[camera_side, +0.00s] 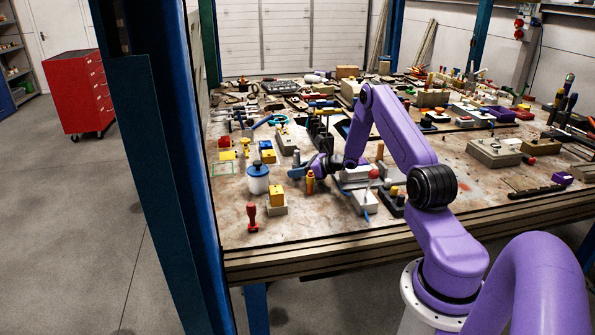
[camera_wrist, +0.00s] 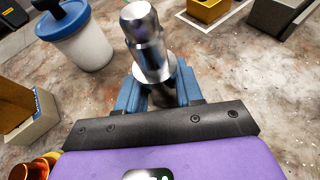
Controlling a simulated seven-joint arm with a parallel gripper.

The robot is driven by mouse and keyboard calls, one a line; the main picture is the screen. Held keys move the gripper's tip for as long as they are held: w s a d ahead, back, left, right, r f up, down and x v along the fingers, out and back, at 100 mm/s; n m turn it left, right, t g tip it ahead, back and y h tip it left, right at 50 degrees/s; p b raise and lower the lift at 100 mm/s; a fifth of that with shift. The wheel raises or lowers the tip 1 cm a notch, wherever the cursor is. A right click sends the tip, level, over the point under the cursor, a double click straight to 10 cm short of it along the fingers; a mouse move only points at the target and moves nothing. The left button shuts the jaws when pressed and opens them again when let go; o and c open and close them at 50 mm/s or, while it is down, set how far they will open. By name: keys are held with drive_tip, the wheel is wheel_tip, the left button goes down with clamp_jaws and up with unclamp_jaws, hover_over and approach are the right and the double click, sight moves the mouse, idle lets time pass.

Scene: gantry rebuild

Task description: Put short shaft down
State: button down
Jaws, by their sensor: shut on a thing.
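The short shaft (camera_wrist: 146,45) is a stepped, shiny metal cylinder. It stands up between the two blue fingers of my gripper (camera_wrist: 158,88) in the wrist view, and the fingers are shut on it. In the side view my gripper (camera_side: 303,168) is low over the front left part of the table, and the shaft (camera_side: 296,157) shows as a small grey upright piece at the fingertips. The shaft's lower end is hidden, so I cannot tell whether it touches the table.
A white jar with a blue lid (camera_side: 258,181) stands left of my gripper; it also shows in the wrist view (camera_wrist: 88,42). An orange-yellow piece (camera_side: 310,182) stands close below the gripper. A yellow block (camera_side: 277,195) and red stamp (camera_side: 252,218) are nearer the front edge. Bare tabletop (camera_wrist: 215,75) surrounds the fingers.

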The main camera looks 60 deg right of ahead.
drive_tip(key=c, duration=0.7)
unclamp_jaws()
drive_tip(key=shift+f, duration=0.1)
